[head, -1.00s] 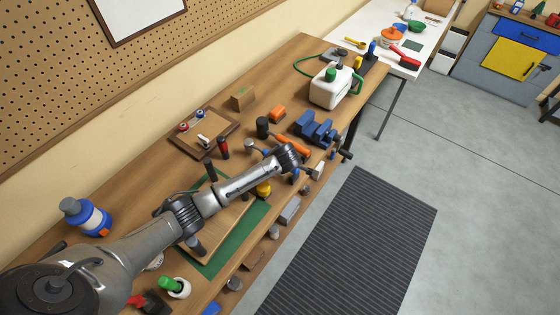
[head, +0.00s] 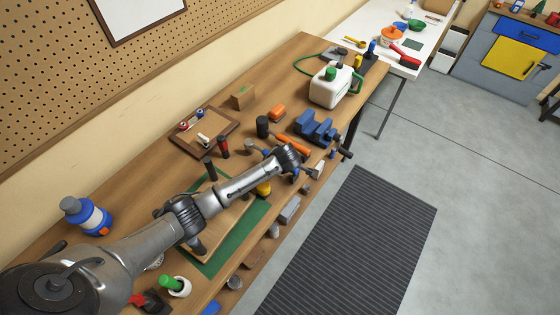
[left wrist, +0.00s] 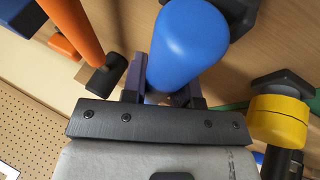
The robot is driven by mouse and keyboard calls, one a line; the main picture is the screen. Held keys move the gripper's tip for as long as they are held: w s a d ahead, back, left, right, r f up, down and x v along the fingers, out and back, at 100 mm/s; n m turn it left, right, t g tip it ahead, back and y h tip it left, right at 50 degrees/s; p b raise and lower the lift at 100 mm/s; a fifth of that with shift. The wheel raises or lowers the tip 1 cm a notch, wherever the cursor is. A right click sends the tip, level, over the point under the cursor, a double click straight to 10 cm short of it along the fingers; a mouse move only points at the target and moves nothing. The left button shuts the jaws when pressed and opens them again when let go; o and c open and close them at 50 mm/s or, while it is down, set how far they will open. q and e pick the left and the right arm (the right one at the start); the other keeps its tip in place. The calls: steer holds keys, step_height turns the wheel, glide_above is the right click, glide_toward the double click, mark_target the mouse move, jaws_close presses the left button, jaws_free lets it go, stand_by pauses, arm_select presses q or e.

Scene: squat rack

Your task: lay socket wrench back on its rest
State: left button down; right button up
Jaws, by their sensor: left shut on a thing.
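My left gripper (left wrist: 160,88) is shut on a blue, rounded handle (left wrist: 187,45), which I take to be the socket wrench's. The handle stands out between the fingers toward the camera. The tool's far end is hidden behind it. In the head view the left gripper (head: 303,163) is over the front part of the wooden bench, left of the blue vise, and largely hidden by my wrist. A wrench rest cannot be clearly told apart; a dark block (left wrist: 238,12) shows behind the handle. My right gripper is not in view.
An orange-handled hammer (left wrist: 72,28) lies close to the gripper on one side, a yellow cylinder (left wrist: 278,120) on the other. The blue vise (head: 315,127), a green mat (head: 226,252) and a framed board (head: 225,123) are nearby. Several small items line the front edge.

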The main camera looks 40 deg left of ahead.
arm_select(q)
steer(key=shift+a+f, duration=0.15)
steer(key=shift+f, duration=0.25)
steer(key=shift+w+f+b, duration=0.1)
steer(key=shift+f+b, duration=0.2)
steer(key=shift+b, duration=0.05)
steer(key=c, duration=1.3)
jaws_free()
steer(key=shift+d+f, duration=0.1)
steer(key=shift+d, duration=0.1)
steer(key=o, duration=0.5)
steer(key=p+v, duration=0.3)
steer(key=p, duration=0.1)
steer(key=shift+r, duration=0.35)
steer(key=p+v, duration=0.4)
steer(key=p, duration=0.1)
steer(key=shift+s+d+r+p, duration=0.2)
steer(key=shift+s+p, duration=0.05)
steer(key=shift+p, duration=0.15)
